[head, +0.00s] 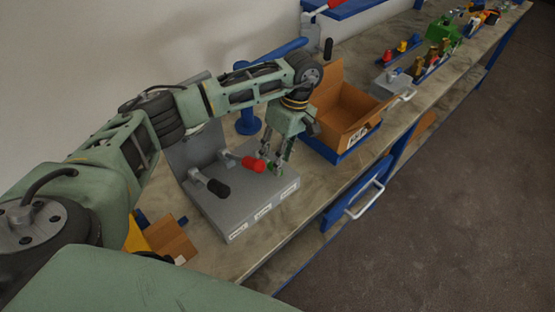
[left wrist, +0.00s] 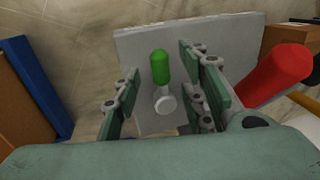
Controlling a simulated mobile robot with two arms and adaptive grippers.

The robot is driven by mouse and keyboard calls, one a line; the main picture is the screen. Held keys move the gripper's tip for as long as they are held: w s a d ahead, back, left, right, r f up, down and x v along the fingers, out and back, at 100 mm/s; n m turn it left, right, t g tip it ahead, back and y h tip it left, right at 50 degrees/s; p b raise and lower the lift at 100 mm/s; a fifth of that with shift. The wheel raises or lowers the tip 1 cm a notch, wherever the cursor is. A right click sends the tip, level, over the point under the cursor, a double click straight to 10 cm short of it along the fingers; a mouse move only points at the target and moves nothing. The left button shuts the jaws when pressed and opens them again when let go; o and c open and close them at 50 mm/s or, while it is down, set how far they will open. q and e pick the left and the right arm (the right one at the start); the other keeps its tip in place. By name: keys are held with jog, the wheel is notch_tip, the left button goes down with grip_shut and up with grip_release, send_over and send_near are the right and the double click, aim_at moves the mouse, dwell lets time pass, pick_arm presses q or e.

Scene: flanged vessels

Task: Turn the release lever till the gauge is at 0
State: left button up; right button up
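A grey lever box (head: 240,208) stands on the bench with a black-handled lever (head: 216,187), a red-handled lever (head: 253,164) and a green-handled lever (head: 275,170). Labels on its front edge are too small to read, so I cannot tell which is the release lever. My left gripper (head: 273,156) is low over the green handle. In the left wrist view, the green handle (left wrist: 160,67) lies between the spread fingers (left wrist: 160,98), apart from both, and the red handle (left wrist: 278,75) is outside them at the right. No gauge face shows; my arm covers part of the upright back panel (head: 188,150).
An open cardboard box (head: 342,105) in a blue tray stands close to the right of my gripper. A blue stand (head: 248,122) is behind the lever box. Another small carton (head: 170,238) lies at its left. The bench runs off to the upper right with several small items.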

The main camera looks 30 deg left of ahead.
aim_at(271, 165)
pick_arm(q)
jog(key=shift+p+x, duration=0.35)
jog(key=shift+x, duration=0.7)
jog(key=shift+s+f, duration=0.1)
jog(key=shift+f, duration=0.5)
jog(key=shift+c, duration=0.3)
grip_shut()
